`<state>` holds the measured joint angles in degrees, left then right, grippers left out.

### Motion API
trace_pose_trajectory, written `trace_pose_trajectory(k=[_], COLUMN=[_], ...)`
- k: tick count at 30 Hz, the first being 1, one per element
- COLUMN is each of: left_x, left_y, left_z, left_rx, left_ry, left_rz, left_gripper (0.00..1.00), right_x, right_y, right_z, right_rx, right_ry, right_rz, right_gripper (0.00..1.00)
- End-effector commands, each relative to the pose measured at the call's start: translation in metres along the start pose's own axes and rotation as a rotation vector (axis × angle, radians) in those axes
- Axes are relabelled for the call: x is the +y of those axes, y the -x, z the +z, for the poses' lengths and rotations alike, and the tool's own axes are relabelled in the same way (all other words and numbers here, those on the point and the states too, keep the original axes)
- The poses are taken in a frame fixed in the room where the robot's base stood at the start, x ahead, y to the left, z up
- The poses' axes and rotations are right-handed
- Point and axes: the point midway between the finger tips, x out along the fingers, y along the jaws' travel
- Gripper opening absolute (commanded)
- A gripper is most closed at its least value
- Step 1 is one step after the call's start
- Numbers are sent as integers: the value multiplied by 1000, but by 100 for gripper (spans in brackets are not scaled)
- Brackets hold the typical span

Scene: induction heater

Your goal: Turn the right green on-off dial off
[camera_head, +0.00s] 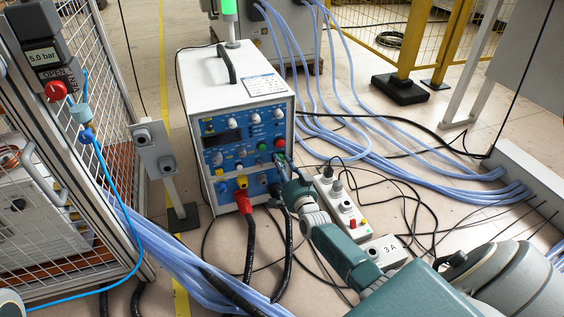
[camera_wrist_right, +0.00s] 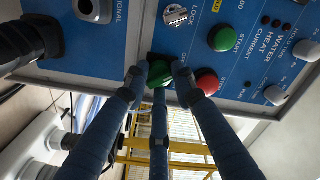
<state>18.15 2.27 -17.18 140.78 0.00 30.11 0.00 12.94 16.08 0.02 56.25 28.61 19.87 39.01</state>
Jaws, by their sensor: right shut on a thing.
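The induction heater (camera_head: 232,95) is a white box with a blue front panel. In the right wrist view the green on-off dial (camera_wrist_right: 160,73) sits at the panel's edge, close to a small label. My left gripper is in neither view.
A green button (camera_wrist_right: 223,38) and a red button (camera_wrist_right: 207,82) are close to the fingers. A red plug (camera_head: 243,201) and black cables hang below the panel. A power strip (camera_head: 338,203) stands right of the heater. A wire cage (camera_head: 60,180) is at the left.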

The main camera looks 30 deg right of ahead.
Motion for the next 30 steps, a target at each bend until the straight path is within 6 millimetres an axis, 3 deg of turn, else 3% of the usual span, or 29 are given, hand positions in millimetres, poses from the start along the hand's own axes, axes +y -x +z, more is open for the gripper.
trace_pose_trajectory(k=[9,24,25,27,30], left_x=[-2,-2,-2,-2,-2], left_y=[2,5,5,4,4], left_z=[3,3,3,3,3], left_rx=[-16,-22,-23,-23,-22], left_ry=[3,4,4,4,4], left_rz=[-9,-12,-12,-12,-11], left_gripper=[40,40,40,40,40], right_x=[2,3,3,2,2], right_y=[1,1,1,1,0], right_z=[-2,-2,-2,-2,-2], right_rx=[3,4,4,3,2], right_ry=[96,108,108,108,108], right_rz=[4,4,4,4,2], right_gripper=[0,0,31,45,45])
